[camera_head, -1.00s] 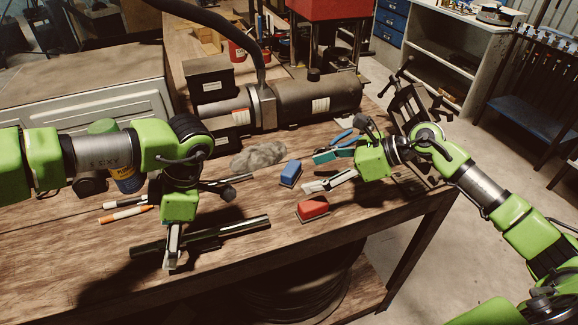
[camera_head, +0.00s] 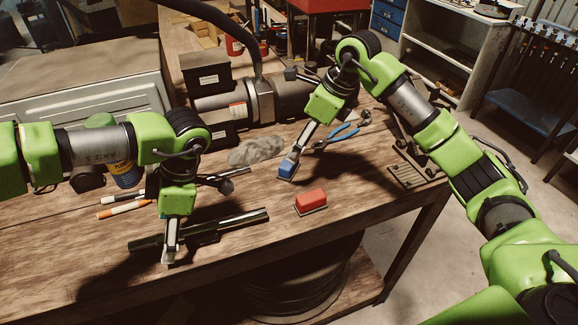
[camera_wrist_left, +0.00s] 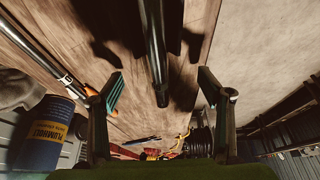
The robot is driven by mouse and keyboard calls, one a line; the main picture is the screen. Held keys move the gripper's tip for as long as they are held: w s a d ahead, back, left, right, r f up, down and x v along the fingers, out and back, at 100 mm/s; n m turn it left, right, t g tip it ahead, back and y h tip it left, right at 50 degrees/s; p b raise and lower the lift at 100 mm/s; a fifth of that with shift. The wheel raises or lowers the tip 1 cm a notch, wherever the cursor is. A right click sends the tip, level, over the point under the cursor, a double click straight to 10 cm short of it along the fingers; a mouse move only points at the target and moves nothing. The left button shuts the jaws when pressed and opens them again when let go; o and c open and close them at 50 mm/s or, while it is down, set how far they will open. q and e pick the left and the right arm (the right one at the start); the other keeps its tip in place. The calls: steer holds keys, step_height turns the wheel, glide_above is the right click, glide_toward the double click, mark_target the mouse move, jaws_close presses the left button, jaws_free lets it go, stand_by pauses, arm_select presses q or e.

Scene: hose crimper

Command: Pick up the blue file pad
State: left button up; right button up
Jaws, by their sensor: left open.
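The blue file pad (camera_head: 286,172) lies on the wooden workbench, right of centre in the head view. My right gripper (camera_head: 290,163) points down at it, with its fingertips at the pad's top. The fingers are seen nearly edge-on, so I cannot tell whether they are closed on the pad. My left gripper (camera_head: 169,256) is low over the bench's front left, by a dark metal bar (camera_head: 235,224). In the left wrist view my left gripper (camera_wrist_left: 161,88) is open, with a dark bar (camera_wrist_left: 156,45) between its spread fingers.
A red file pad (camera_head: 311,201) lies just in front of the blue one. Blue-handled pliers (camera_head: 342,133) lie behind to the right, and a grey wad (camera_head: 257,151) to the left. A large machine (camera_head: 235,105) stands behind. Markers (camera_head: 126,209) lie at the left.

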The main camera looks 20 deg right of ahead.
steer(key=x, duration=1)
steer(key=shift+w+r, duration=0.15)
steer(key=shift+w, duration=0.15)
steer(key=shift+r, duration=0.1)
steer(key=c, duration=1.4)
steer(key=shift+c, duration=0.2)
step_height(320, 180, up, 10)
